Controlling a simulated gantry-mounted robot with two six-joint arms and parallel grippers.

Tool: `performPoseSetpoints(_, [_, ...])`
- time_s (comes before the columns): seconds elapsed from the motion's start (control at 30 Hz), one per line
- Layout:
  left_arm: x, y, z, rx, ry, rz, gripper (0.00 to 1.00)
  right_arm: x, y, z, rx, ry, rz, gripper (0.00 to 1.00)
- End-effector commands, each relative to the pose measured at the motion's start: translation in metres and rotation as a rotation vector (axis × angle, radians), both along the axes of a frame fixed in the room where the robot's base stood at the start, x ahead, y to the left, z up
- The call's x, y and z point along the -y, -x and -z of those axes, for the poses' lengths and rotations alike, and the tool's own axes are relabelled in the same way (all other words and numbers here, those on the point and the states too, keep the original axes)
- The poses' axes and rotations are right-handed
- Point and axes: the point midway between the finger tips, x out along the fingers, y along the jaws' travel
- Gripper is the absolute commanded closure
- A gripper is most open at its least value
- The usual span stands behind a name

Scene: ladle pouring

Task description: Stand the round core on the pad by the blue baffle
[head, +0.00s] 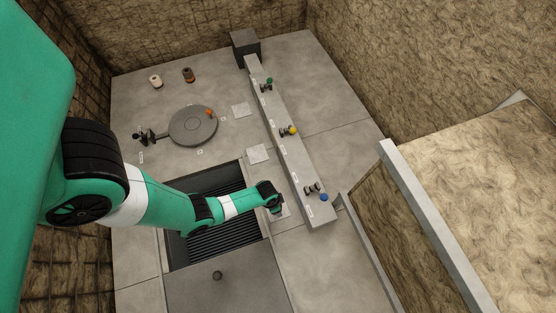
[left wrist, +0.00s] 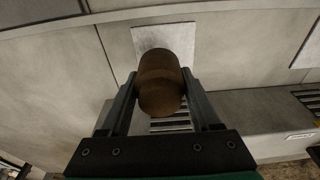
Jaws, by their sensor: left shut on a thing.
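The round core (left wrist: 160,82) is a brown, rounded cylinder in the left wrist view. My left gripper (left wrist: 160,98) is shut on it, one finger on each side. Behind the core lies a pale square pad (left wrist: 183,38); the core overlaps its near part. I cannot tell whether they touch. In the head view my left gripper (head: 276,208) is over the pad (head: 285,212) nearest the blue baffle (head: 324,197), which stands at the near end of the long grey beam. The arm and gripper hide the core there. My right gripper is not in view.
The long beam (head: 275,120) also carries a yellow baffle (head: 290,131) and a green baffle (head: 268,84). Two other pads (head: 257,153) (head: 241,110) lie left of it. A round plate (head: 190,126), a pale core (head: 155,81) and a dark core (head: 188,75) stand farther back. A grated pit (head: 215,181) lies under my arm.

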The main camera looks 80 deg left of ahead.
Motion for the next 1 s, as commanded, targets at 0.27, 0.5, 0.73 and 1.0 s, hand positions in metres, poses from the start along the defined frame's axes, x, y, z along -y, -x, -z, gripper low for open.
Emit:
performPoseSetpoints(0.27, [-0.01,-0.008,0.018,0.002,0.0,-0.002,1.0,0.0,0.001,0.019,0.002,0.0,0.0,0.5])
performPoseSetpoints(0.5, [-0.011,-0.009,0.047,0.001,0.001,0.0,1.0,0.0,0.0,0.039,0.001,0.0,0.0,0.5])
performPoseSetpoints(0.73, [-0.011,-0.008,0.045,0.001,0.0,0.0,1.0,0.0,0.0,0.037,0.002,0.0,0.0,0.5])
performPoseSetpoints(1.0, [-0.011,-0.008,0.048,0.001,0.0,0.0,0.07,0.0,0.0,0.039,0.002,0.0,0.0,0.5])
